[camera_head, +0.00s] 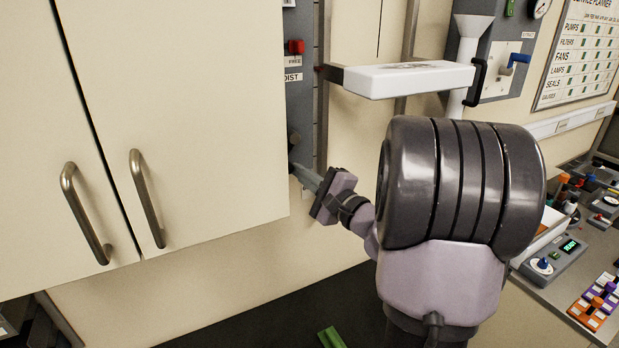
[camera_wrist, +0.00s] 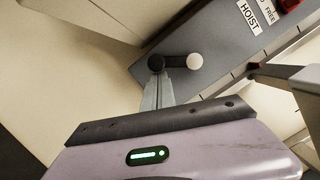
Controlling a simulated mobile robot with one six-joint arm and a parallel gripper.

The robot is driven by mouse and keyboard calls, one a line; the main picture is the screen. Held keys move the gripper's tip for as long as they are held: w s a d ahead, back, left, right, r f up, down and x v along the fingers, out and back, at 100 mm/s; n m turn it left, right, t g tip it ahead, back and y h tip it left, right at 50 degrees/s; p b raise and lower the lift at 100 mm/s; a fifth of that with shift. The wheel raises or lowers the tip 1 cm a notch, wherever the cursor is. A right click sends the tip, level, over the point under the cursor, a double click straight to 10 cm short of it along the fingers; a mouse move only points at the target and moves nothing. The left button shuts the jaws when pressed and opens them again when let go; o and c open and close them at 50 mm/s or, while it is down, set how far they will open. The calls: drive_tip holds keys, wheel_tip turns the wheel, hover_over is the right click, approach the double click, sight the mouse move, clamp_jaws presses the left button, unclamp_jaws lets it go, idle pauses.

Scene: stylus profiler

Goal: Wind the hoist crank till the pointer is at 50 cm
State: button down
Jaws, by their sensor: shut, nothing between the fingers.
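The hoist crank (camera_wrist: 178,62) is a short dark arm on the grey hoist panel (camera_wrist: 205,40), with a round black end and a round white end. In the head view the crank is mostly hidden behind the cabinet edge. My gripper (camera_wrist: 160,82) is shut, its fingertips at or just by the black end; I cannot tell whether they touch. The gripper (camera_head: 303,172) also shows beside the cabinet edge in the head view. A small dark red pointer (camera_head: 319,69) sits by the vertical scale (camera_head: 322,110). Its reading is not legible.
A white hoist platform (camera_head: 410,78) juts out above my arm. The cream cabinet (camera_head: 190,100) with two handles stands close at left. A red part (camera_head: 295,47) sits above the FREE label. A bench with small devices (camera_head: 555,265) is at right.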

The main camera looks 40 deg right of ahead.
drive_tip(key=m, duration=0.1)
drive_tip(key=a+m+b, duration=0.1)
drive_tip(key=m, duration=0.1)
drive_tip(key=a+m+h, duration=0.1)
drive_tip(key=shift+w+a+r+m+t+b, duration=0.15)
drive_tip(key=shift+w+r+m+t+b, duration=0.15)
drive_tip(key=shift+r+m+t+b, duration=0.1)
drive_tip(key=shift+w+a+r+b, duration=0.1)
drive_tip(key=shift+a+r+b, duration=0.25)
drive_tip(key=shift+a+r, duration=0.25)
